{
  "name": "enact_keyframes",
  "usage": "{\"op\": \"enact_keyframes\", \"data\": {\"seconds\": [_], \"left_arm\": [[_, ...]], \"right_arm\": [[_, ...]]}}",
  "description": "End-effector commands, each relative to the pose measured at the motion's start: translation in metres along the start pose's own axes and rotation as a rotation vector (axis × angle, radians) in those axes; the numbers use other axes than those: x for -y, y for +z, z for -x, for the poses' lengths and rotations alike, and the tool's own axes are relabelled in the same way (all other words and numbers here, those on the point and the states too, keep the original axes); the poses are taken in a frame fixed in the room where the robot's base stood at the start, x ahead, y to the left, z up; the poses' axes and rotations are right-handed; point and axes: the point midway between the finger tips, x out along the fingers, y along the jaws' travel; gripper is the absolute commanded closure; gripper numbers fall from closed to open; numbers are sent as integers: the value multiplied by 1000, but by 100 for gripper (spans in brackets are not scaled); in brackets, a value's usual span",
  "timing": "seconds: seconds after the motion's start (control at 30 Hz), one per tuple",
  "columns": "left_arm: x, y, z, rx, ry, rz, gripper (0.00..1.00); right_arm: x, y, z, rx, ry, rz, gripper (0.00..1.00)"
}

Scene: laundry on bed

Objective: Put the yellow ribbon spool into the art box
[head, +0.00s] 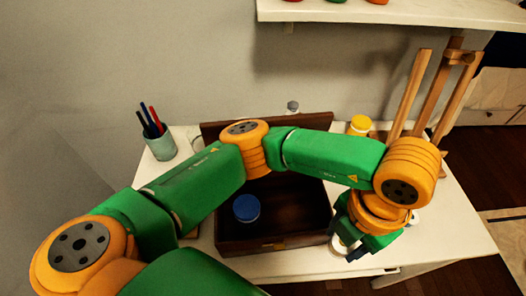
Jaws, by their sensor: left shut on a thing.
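The art box (272,244) is a dark brown wooden box, open, with its lid raised at the back, in the middle of the white table. My left arm passes over it. My left gripper (348,250) is just right of the box's front right corner, pointing down. It is shut on a small whitish round thing (338,243), mostly hidden by the gripper, so I cannot tell what it is. A yellow-topped round thing (360,124) stands behind the arm at the back right; I cannot tell whether it is the ribbon spool. My right gripper is out of view.
A blue round thing (246,208) lies inside the box. A pale green cup (160,145) with pens stands at the back left. A wooden easel (432,95) stands at the right. A white shelf (390,14) hangs above. The table's right front is clear.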

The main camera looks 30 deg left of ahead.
Motion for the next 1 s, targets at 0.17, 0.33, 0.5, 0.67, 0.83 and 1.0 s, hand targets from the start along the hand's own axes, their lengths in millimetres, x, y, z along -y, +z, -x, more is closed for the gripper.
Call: {"op": "enact_keyframes", "data": {"seconds": [0.17,0.33,0.5,0.67,0.83,1.0], "left_arm": [[-39,0,-16,-7,-2,9,100],[-81,1,-36,-5,-1,8,100],[-109,1,-67,-6,-1,4,100],[-128,2,-86,-4,-1,2,100],[-140,2,-111,-7,-2,1,100],[-140,3,-130,-1,1,-1,100]], "right_arm": [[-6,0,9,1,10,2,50],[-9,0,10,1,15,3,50],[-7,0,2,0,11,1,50],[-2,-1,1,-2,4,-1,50],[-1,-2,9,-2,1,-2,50],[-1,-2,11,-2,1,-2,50]]}}
